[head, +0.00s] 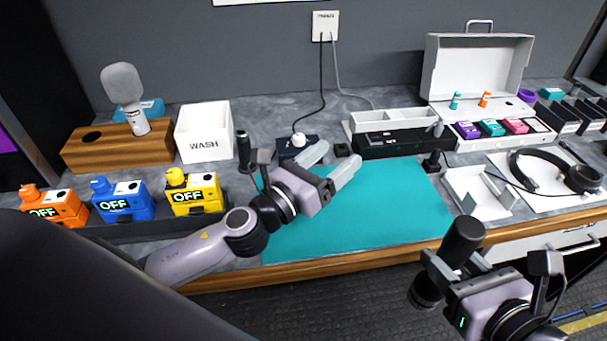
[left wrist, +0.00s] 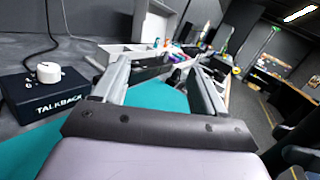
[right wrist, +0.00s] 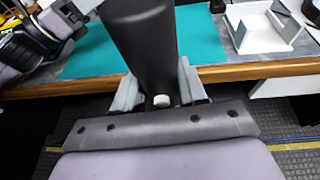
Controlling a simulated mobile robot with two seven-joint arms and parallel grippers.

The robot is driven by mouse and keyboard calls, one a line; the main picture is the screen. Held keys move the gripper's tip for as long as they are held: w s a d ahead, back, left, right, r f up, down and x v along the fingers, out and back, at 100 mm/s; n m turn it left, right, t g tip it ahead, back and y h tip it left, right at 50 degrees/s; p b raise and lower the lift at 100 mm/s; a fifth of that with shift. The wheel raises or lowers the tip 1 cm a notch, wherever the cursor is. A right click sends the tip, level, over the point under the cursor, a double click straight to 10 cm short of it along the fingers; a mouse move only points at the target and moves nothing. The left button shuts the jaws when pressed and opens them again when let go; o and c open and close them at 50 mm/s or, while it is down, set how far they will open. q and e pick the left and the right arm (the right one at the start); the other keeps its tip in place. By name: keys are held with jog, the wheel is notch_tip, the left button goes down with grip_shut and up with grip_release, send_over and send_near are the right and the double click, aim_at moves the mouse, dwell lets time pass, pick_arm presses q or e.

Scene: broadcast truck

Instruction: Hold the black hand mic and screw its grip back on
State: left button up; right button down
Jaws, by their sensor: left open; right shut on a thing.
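My right gripper (head: 447,268) is shut on a black cylindrical piece, which I take for the black hand mic (head: 464,238), and holds it in the air before the table's front edge. In the right wrist view the mic (right wrist: 143,45) rises between the fingers, with a small pale part low on it. Its grip is not clearly identifiable. My left gripper (head: 338,163) is open and empty above the teal mat (head: 400,205).
A talkback box (left wrist: 45,92) with a white knob stands near my left gripper. A white WASH bin (head: 204,145), a wooden block (head: 85,155) with a grey mic and several OFF boxes are at the left. A white tray (head: 462,190) and headset (head: 545,172) lie right. The mat is clear.

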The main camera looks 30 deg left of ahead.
pick_arm(q)
jog(key=s+d+f+m+g+h, duration=0.7)
jog(key=s+d+m, duration=0.5)
jog(key=s+d, duration=0.1)
jog(key=s+d+f+m+g, duration=0.1)
jog(key=s+f+m+g, duration=0.4)
jog(key=s+f, duration=0.6)
jog(key=w+a+f+n+t+y, duration=0.1)
jog(key=w+a+f+n+y, duration=0.15)
jog(key=a+f+n, duration=0.45)
jog(key=w+a+f+n+y, duration=0.25)
jog(key=a+f+n, duration=0.35)
jog(key=f+n, duration=0.35)
pick_arm(e)
jog(key=shift+r, duration=0.1)
pick_arm(q)
notch_tip(320, 180, up, 5)
jog(key=w+d+n+t+y, duration=0.2)
jog(key=n+t+y, duration=0.1)
jog(key=n, duration=1.3)
jog(key=s+a+r+n+y, duration=0.1)
jog(key=a+n, duration=0.2)
jog(key=n, duration=0.7)
jog(key=s+a+r+n+y, duration=0.2)
jog(key=a+n, duration=0.1)
jog(key=n, duration=0.7)
jog(key=shift+a+r+y, duration=0.15)
jog(key=shift+a+y, duration=0.15)
